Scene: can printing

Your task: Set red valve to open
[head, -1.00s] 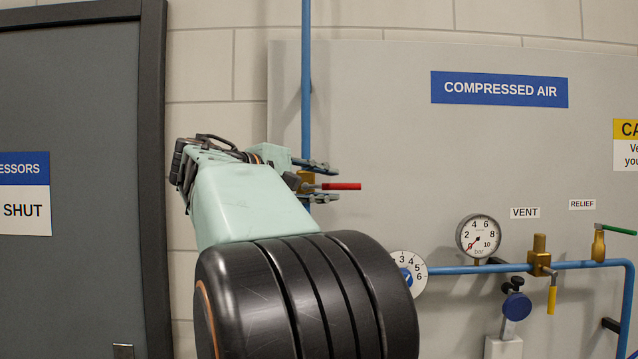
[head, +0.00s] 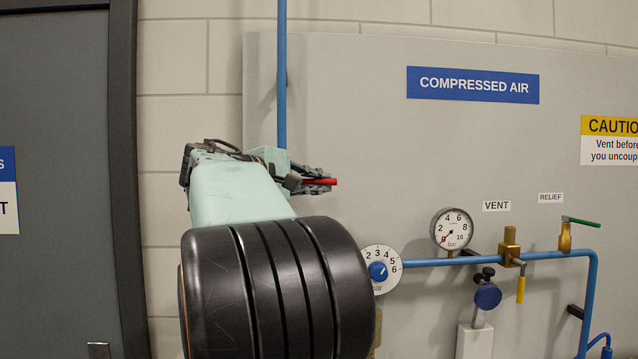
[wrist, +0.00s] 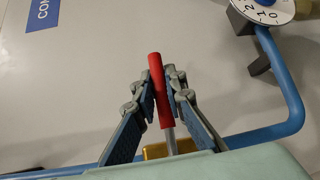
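The red valve handle (head: 331,182) sticks out to the right in the head view, crosswise to the vertical blue pipe (head: 282,75). My gripper (head: 318,181) is around it, with one finger above and one below. In the wrist view the red handle (wrist: 156,72) lies between the two fingers of my gripper (wrist: 162,95), which are closed in against its sides. Its red end projects past the fingertips. A bit of brass valve body (wrist: 156,151) shows beneath; my gripper hides most of it in the head view.
A grey panel carries a pressure gauge (head: 452,229), a round dial (head: 381,270), a vent valve with a yellow handle (head: 520,289) and a relief valve with a green handle (head: 581,221). A dark door (head: 55,100) is at the left.

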